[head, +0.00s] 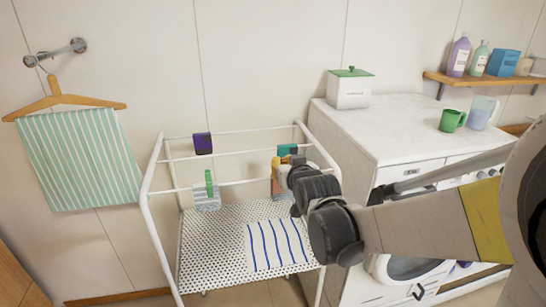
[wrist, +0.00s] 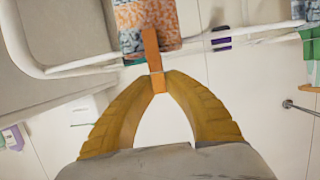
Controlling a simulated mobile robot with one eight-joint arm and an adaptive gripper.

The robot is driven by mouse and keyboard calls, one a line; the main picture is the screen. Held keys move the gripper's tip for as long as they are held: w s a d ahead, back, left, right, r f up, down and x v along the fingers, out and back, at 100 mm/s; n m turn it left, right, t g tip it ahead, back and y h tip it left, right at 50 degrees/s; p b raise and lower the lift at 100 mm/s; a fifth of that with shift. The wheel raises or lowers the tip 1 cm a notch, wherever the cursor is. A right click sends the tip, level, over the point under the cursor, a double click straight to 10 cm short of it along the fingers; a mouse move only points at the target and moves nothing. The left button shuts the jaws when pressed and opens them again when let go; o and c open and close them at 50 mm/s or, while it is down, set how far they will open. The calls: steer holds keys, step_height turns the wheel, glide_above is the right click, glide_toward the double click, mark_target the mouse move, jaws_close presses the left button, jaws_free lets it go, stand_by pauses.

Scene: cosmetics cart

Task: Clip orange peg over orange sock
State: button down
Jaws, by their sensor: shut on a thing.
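The orange peg (wrist: 155,65) is held between the two yellow fingertips of my gripper (wrist: 157,76). In the wrist view its far end overlaps the orange-and-grey patterned sock (wrist: 148,16), at the rail. I cannot tell whether the peg straddles the sock or only lies in front of it. In the head view the orange sock (head: 277,188) hangs on the front rail of the white drying rack (head: 153,185), partly hidden by my gripper (head: 279,163). The peg cannot be made out clearly there.
A green peg (head: 209,182) sits on a pale blue sock (head: 206,201) on the same rail. A striped cloth (head: 274,245) lies on the dotted shelf. A white-topped counter (head: 395,125) stands right.

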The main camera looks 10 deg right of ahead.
steer(key=shift+f, duration=0.25)
steer(key=c, duration=1.4)
jaws_free()
steer(key=shift+s+r, duration=0.1)
steer(key=shift+s, duration=0.05)
steer(key=v, duration=1.2)
steer(key=s+f+g+b, duration=0.4)
steer(key=s+f+g, duration=0.3)
steer(key=s+f, duration=0.7)
steer(key=s, duration=0.4)
steer(key=shift+g+b, duration=0.3)
steer(key=shift+b, duration=0.05)
steer(key=shift+f, duration=0.1)
